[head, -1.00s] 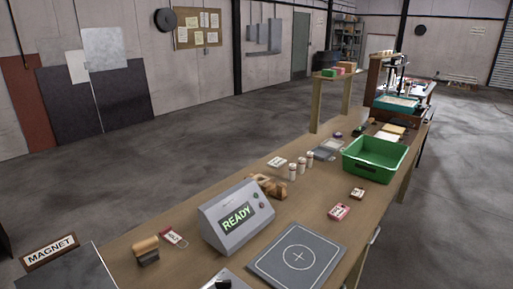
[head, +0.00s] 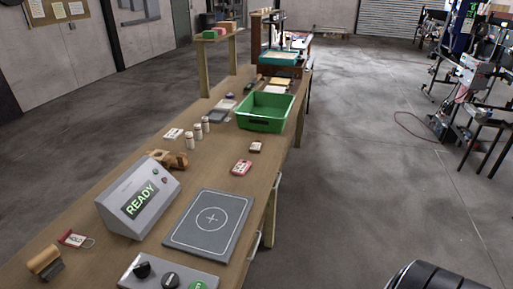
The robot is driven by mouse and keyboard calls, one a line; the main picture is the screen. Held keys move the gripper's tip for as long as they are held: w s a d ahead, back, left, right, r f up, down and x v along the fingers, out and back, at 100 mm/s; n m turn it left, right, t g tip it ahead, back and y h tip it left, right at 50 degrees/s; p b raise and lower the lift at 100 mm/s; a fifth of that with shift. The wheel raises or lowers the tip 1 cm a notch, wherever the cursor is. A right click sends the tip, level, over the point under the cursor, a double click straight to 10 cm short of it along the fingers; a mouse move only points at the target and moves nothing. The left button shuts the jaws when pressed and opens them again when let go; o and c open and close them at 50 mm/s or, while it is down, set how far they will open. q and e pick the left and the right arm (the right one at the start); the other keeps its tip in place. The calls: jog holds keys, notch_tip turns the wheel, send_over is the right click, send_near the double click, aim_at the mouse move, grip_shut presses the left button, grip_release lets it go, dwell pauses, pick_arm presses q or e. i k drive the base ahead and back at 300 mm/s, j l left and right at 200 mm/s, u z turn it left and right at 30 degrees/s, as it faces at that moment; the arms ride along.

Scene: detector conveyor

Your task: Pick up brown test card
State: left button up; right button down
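A small pale card with a brownish edge (head: 256,147) lies on the workbench in front of the green bin; it may be the brown test card, but its colour is too small to be sure. A red and white card (head: 242,167) lies nearer, to its left. A tan flat piece (head: 279,82) lies behind the bin. Neither gripper shows in the head view. A dark rounded part of my own arm shows at the bottom right, apart from the bench.
The wooden workbench (head: 205,175) holds a grey READY box (head: 139,197), a grey pad with a circle (head: 210,222), a button panel (head: 168,275), several white bottles and a green bin (head: 266,112). The floor (head: 350,190) right of the bench is clear.

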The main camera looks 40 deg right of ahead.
aim_at(255, 146)
jog(key=i+l, duration=0.1)
jog(key=l, duration=0.3)
jog(key=i+l+u, duration=0.1)
jog(key=l, duration=0.75)
jog(key=i+u, duration=0.05)
